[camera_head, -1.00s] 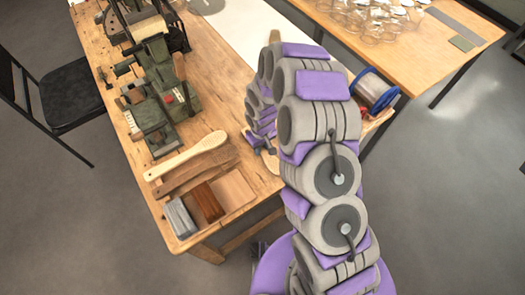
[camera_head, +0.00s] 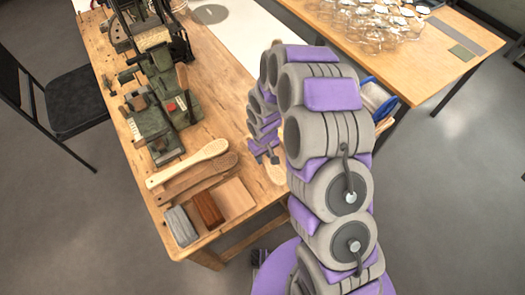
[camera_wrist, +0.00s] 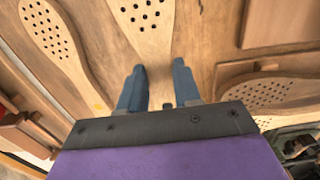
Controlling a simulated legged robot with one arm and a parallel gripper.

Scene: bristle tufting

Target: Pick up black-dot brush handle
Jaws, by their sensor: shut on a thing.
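In the wrist view, a pale wooden brush handle (camera_wrist: 146,18) with dark holes in its broad head lies in the middle. Its narrow neck runs down between the two blue fingers of my gripper (camera_wrist: 159,75), which are shut on it. A small dark mark shows on the neck near the gripper body. In the head view, my gripper (camera_head: 268,157) is low at the table's right edge. A piece of a pale handle (camera_head: 275,174) shows just below it; the rest is hidden by my arm.
Another holed handle (camera_wrist: 55,32) with a yellow dot lies left in the wrist view, and a third (camera_wrist: 265,92) lies right. On the workbench (camera_head: 218,118) are a pale handle (camera_head: 188,164), a brown handle (camera_head: 197,181), several blocks (camera_head: 208,209) and a green machine (camera_head: 160,110).

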